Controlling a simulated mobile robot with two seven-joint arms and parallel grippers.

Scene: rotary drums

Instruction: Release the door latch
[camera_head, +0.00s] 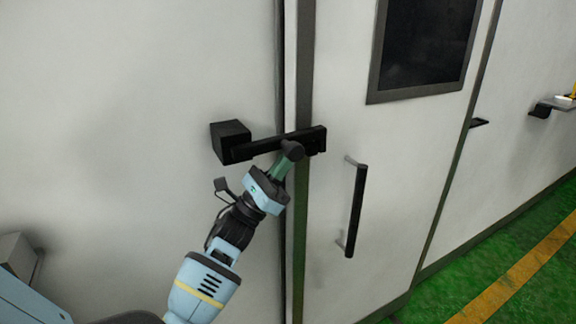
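The door latch (262,147) is a black bar lying nearly level across the seam between the white wall and the door. Its left end meets a black block (230,141) on the wall, and its right end lies over the door's edge. The white door (338,120) looks closed. My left gripper (291,151) reaches up from below, with its dark tip at the right half of the bar, overlapping it in view. I cannot tell whether it touches or grips the bar, as the finger gap is hidden. My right gripper is not in view.
A black vertical handle (355,210) stands out from the door, right of my gripper. A dark window (424,45) is set in the door above it. Green floor (490,265) with a yellow stripe (520,268) lies clear at the lower right.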

